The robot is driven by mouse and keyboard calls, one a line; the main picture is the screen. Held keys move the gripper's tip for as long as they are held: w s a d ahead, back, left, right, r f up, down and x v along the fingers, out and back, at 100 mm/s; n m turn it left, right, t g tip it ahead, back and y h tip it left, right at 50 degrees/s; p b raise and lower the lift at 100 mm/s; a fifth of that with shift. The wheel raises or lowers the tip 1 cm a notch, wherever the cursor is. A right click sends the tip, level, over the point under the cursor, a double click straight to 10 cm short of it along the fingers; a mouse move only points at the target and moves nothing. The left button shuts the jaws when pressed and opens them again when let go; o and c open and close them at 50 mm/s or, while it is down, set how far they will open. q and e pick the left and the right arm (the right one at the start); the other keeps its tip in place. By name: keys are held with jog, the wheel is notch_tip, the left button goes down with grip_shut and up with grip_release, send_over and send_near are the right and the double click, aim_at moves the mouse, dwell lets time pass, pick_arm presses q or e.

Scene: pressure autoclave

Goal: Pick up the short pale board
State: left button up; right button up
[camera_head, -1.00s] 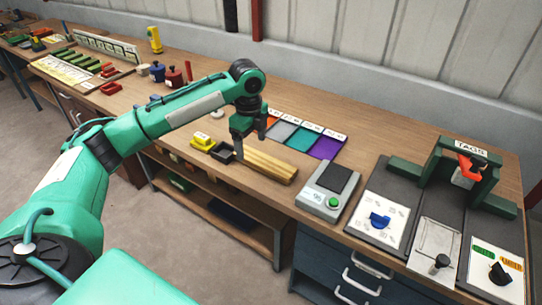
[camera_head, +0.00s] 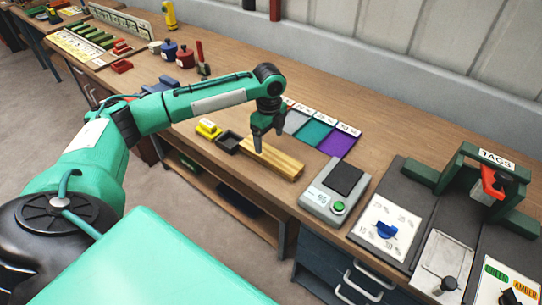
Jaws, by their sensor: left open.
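Pale yellow wooden boards (camera_head: 283,165) lie side by side on the workbench, lengthwise toward the lower right. I cannot tell at this size which one is the short board. My left gripper (camera_head: 262,147) points down over the far left end of the boards, its jaws open. A fingertip overlaps the boards' end in the picture; I cannot tell whether it touches. The gripper hides part of that end. My right gripper is not in view.
Coloured mats, including a purple one (camera_head: 338,145), lie behind.

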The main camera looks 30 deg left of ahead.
aim_at(271, 154)
pick_arm(q)
jog(key=f, duration=0.3)
jog(key=f+p, duration=0.1)
jog(key=shift+s+d+f, duration=0.15)
jog(key=shift+s+d, duration=0.1)
jog(key=shift+d, duration=0.15)
jog(key=shift+f, duration=0.45)
jog(key=c, duration=1.1)
jog(key=shift+c, duration=0.4)
jog(key=shift+r, duration=0.2)
